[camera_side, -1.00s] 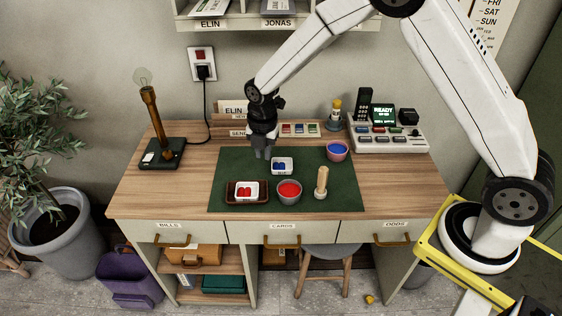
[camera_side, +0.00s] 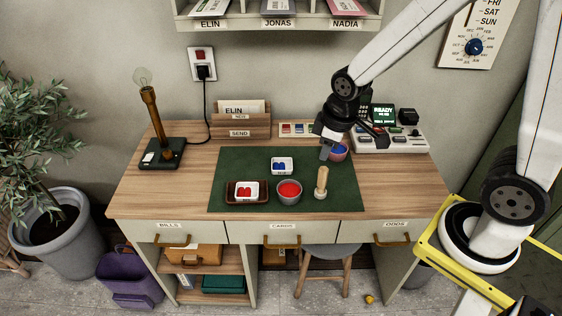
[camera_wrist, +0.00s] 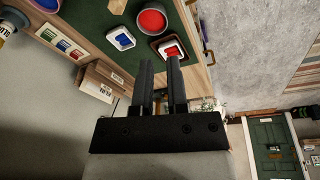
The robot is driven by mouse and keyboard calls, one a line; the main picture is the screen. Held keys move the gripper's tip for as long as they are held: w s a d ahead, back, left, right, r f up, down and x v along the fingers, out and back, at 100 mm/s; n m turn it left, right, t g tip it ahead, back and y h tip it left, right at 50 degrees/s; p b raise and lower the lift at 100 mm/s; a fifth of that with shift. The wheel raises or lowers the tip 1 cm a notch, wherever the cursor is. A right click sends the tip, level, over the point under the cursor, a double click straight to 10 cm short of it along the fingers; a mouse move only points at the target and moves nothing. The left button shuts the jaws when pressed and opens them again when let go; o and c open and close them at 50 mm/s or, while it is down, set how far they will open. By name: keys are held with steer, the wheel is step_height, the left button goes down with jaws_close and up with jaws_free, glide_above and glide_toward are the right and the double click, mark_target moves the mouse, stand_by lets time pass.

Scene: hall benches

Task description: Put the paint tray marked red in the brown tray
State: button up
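The paint tray marked red (camera_side: 247,190), a small white tray holding red paint, sits inside the brown tray (camera_side: 230,194) at the front left of the green mat. In the wrist view the red paint tray (camera_wrist: 172,50) also sits within the brown tray (camera_wrist: 156,42). My gripper (camera_side: 325,153) is above the back right of the mat, in front of the blue bowl and well apart from both trays. In the wrist view its two fingers (camera_wrist: 160,62) stand apart with nothing between them.
A white tray with blue paint (camera_side: 282,166), a red-filled bowl (camera_side: 289,191), a wooden peg-like object (camera_side: 321,182) and a blue bowl (camera_side: 338,154) stand on the green mat (camera_side: 230,165). A lamp (camera_side: 155,130) is at left. The mat's back left is clear.

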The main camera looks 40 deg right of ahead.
steer(key=s+m, duration=0.4)
steer(key=m, duration=0.1)
steer(key=shift+s+d+r, duration=0.15)
steer(key=shift+s+d, duration=0.25)
